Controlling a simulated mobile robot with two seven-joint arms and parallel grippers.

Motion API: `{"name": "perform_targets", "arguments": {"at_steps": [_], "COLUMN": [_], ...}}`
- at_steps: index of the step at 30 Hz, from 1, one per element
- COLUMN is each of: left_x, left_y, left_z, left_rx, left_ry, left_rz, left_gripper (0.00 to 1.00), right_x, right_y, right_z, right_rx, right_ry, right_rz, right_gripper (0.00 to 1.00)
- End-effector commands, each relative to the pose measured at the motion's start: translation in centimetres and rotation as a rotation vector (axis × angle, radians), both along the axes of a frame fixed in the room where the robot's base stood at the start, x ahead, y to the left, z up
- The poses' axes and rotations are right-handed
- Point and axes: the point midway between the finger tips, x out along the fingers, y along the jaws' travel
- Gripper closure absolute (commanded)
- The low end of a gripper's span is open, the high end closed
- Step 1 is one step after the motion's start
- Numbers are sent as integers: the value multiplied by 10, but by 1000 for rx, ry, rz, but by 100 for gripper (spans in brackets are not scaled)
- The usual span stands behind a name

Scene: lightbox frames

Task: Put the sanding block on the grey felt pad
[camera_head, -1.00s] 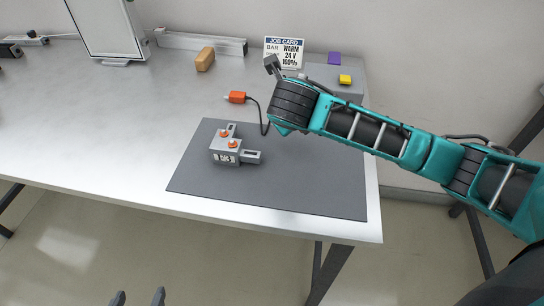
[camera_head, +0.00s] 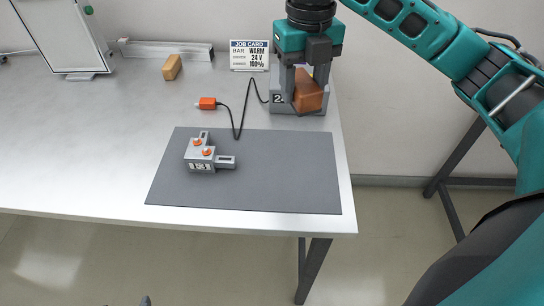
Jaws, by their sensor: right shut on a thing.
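My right gripper (camera_head: 307,99) points down at the table's back right and is shut on an orange-brown block (camera_head: 311,91), which looks tilted between the fingers. The block overlaps the grey box behind it in the picture; I cannot tell if they touch. A second, tan block (camera_head: 172,67) lies at the back left. I cannot tell for certain which one is the sanding block. The grey felt pad (camera_head: 270,185) lies flat near the front edge, in front of and left of the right gripper. Only a dark tip of my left gripper (camera_head: 146,301) shows at the bottom edge.
A grey fixture with orange knobs (camera_head: 203,163) stands on the pad's left part; the pad's right part is bare. An orange plug (camera_head: 207,103) with a black cable (camera_head: 238,125) lies behind the pad. The grey box (camera_head: 282,106) and a job card (camera_head: 249,56) stand at the back.

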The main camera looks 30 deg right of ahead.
Motion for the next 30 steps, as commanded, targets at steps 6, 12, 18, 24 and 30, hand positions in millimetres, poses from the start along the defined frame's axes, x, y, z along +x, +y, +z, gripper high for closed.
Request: {"name": "perform_targets", "arguments": {"at_steps": [6,12,18,24,30], "left_x": [0,0,0,-1,0], "left_y": [0,0,0,0,0], "left_z": [-5,-27,-40,-41,-47], "left_rx": [0,-1,0,0,0], "left_ry": [0,-1,2,3,2], "left_rz": [0,-1,-1,-1,-1], "left_gripper": [23,23,23,23,23], "right_x": [-1,-1,-1,0,-1], "right_y": [1,2,1,1,0], "right_z": [-45,-103,-137,-148,-177], "right_rx": [3,5,2,1,0], "right_ry": [7,5,2,0,3], "right_rz": [3,2,1,1,1], "right_gripper": [73,73,73,73,73]}}
